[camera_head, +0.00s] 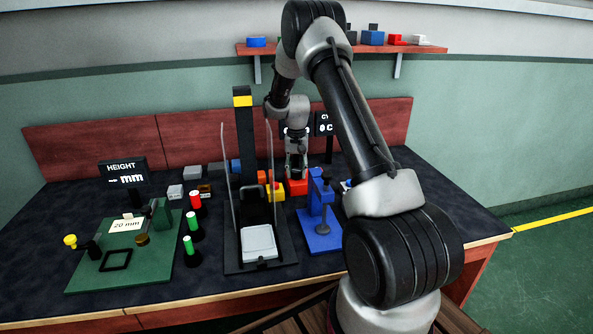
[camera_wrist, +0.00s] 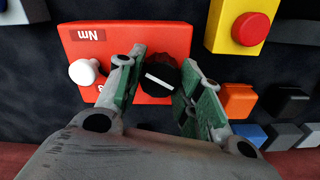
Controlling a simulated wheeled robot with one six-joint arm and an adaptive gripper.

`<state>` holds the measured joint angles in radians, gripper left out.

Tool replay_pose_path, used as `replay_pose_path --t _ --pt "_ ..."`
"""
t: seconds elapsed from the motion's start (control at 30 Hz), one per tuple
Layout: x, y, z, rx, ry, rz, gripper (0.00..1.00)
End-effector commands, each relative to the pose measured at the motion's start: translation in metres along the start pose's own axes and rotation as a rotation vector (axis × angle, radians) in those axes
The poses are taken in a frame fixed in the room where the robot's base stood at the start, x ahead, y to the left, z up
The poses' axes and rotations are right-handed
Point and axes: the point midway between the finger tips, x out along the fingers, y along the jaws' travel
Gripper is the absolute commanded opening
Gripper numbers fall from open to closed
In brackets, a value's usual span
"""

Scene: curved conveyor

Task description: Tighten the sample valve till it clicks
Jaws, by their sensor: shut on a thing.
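A red box (camera_wrist: 100,45) carries an "Nm" label, a white round knob (camera_wrist: 84,72) and a black ribbed knob (camera_wrist: 161,77) with a white line across it. I take the black knob to be the sample valve, though no label names it. My gripper (camera_wrist: 161,60) has one green-padded finger on each side of the black knob and is shut on it. In the head view, my gripper (camera_head: 296,172) reaches down onto the red box (camera_head: 299,187) near the back of the bench. The arm and fingers hide most of the knob there.
A yellow box with a red button (camera_wrist: 249,27) stands beside the red box. Orange, black, blue and grey blocks lie nearby. A blue press-like stand (camera_head: 322,225) and a black framed rig (camera_head: 243,130) stand close in front and left. A display (camera_head: 325,124) is partly hidden by my arm.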

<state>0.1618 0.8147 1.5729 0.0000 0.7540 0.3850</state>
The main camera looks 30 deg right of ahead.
Motion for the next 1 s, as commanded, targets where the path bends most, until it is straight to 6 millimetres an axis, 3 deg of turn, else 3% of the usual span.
replay_pose_path --t 0.13,0.17,0.27,0.67,1.0 --pt "0.000 0.000 0.000 -0.002 0.000 0.000 0.12" --pt "0.000 0.000 0.000 -0.002 0.000 0.000 0.40" --pt "0.000 0.000 0.000 -0.002 0.000 0.000 0.58" --pt "-0.006 0.000 -0.001 -0.003 0.001 0.000 0.58" --pt "-0.075 0.000 -0.001 -0.003 0.004 -0.002 0.58"
